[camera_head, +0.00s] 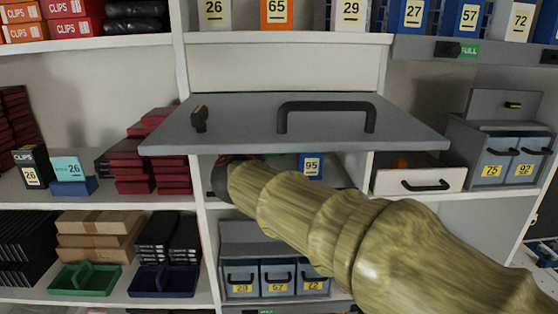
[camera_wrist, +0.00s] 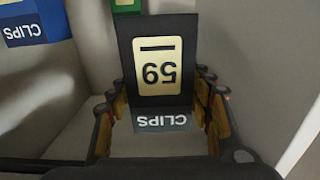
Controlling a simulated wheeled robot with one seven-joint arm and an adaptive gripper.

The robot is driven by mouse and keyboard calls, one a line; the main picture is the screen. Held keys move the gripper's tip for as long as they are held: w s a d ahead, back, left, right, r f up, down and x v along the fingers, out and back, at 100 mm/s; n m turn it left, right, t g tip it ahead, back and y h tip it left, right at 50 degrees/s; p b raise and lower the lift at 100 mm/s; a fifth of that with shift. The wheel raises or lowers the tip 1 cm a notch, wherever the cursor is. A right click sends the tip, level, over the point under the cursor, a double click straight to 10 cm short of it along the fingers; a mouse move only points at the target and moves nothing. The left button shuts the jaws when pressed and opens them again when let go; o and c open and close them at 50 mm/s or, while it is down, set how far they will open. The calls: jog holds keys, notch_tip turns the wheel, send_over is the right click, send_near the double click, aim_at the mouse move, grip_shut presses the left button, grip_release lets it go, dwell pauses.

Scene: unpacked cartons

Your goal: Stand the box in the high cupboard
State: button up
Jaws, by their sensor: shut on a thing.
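A black box (camera_wrist: 157,30) with a cream number label and a grey CLIPS band is between the fingers of my gripper (camera_wrist: 162,115) in the wrist view. Its lettering appears upside down there. My gripper is shut on it. In the head view, my arm reaches under a raised grey flap door (camera_head: 235,140) with a black handle, into the cupboard compartment. The gripper's fingers and the held box are hidden there. A blue box labelled 95 (camera_head: 311,167) stands inside to the right. Whether the held box touches the cupboard floor is not clear.
The wrist view shows a blue CLIPS box (camera_wrist: 35,25) at upper left and part of a green box (camera_wrist: 127,5) at the top. Dark red boxes (camera_head: 155,160) are stacked left of the compartment. A white drawer (camera_head: 418,180) is to its right. Grey bins (camera_head: 278,277) sit below.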

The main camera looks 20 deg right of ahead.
jog(key=shift+w+d, duration=0.1)
jog(key=shift+w, duration=0.05)
jog(key=f, duration=0.2)
jog(key=f+b, duration=0.1)
jog(key=f, duration=0.3)
jog(key=shift+w+d+f+b, duration=0.1)
jog(key=shift+w+f+b, duration=0.1)
jog(key=shift+w+b, duration=0.15)
jog(key=shift+s+f+b, duration=0.1)
jog(key=shift+f+b, duration=0.3)
jog(key=shift+f, duration=1.4)
jog(key=shift+f, duration=0.1)
jog(key=o, duration=1.3)
